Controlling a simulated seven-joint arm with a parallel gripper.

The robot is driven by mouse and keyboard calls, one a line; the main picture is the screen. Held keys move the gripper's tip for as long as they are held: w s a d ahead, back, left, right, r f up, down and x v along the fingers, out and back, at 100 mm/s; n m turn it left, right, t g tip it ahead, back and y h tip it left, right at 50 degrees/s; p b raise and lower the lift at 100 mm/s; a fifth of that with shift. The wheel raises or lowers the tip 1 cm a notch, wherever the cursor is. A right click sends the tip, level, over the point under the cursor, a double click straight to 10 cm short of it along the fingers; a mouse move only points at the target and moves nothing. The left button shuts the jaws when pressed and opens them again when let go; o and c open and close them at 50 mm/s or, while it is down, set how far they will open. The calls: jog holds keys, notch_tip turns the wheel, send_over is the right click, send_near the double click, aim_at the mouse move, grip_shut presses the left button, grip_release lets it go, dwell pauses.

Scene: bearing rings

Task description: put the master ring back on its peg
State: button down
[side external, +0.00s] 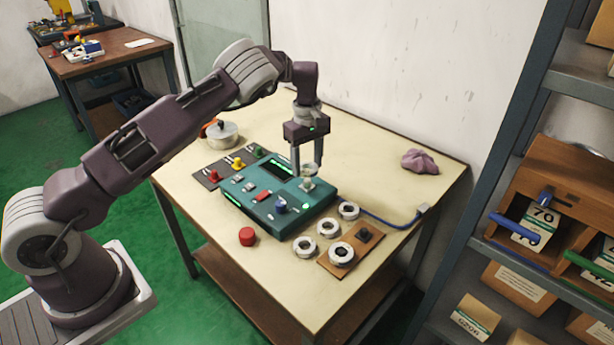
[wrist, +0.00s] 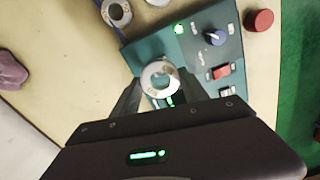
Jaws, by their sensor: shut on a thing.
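My gripper (side external: 309,165) is shut on a pale metal ring (side external: 311,169), held just above the teal device (side external: 237,188). In the wrist view my gripper (wrist: 160,90) has the ring (wrist: 160,79) between its two fingers, its hole facing the camera; its markings are too small to read. A small pale post or seat (side external: 308,185) shows right below the ring; I cannot tell whether they touch. A wooden board (side external: 327,262) at the front right has a dark peg (side external: 364,235) with no ring on it and another ring (side external: 341,254) beside it. I cannot tell which ring is the master.
Loose rings (side external: 349,210) (side external: 328,227) (side external: 304,248) lie between the device and the board. A red button (side external: 247,236) is at the front, a pot (side external: 222,134) behind left, and a purple cloth (side external: 419,161) behind right. A blue cable (side external: 390,221) crosses the right side.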

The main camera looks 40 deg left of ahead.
notch_tip(320, 180, up, 5)
send_over(365, 230)
jog(key=f, duration=0.5)
jog(key=shift+a+f, duration=0.2)
jog(key=shift+f, duration=0.1)
jog(key=shift+d+f, duration=0.15)
jog(key=shift+f, duration=1.9)
jog(key=shift+f, duration=0.1)
jog(key=shift+f, duration=0.9)
jog(key=shift+f, duration=0.7)
jog(key=c, duration=0.5)
grip_release()
